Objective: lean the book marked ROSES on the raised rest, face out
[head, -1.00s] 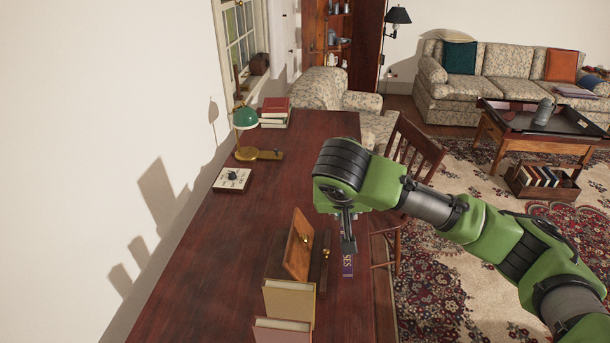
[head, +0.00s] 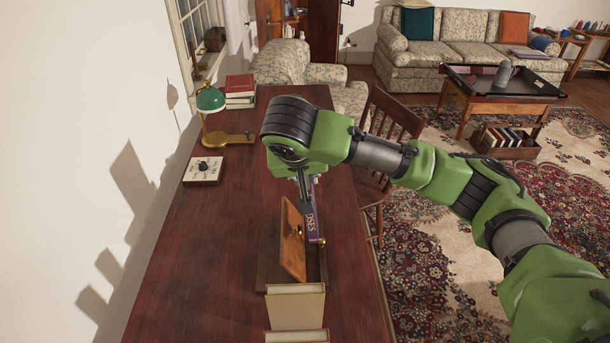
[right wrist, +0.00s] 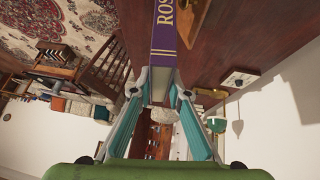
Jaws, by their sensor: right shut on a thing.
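The purple book marked ROSES (head: 314,215) is held upright over the desk, its lettered spine partly visible in the head view. In the right wrist view the book (right wrist: 164,42) runs up from between the fingers, with "ROS" showing. My right gripper (head: 304,190) is shut on the end of the book; both its fingers (right wrist: 158,92) show in the wrist view. The raised rest (head: 292,245) is a tilted wooden board with brass fittings. The book is just to its right; whether they touch is unclear. My left gripper is out of view.
Pale upright books (head: 296,310) stand in front of the rest. A green lamp (head: 210,100), a dial box (head: 204,170) and stacked books (head: 240,90) lie farther back. The desk's left part (head: 190,260) is clear. A wooden chair (head: 385,125) stands right of the desk.

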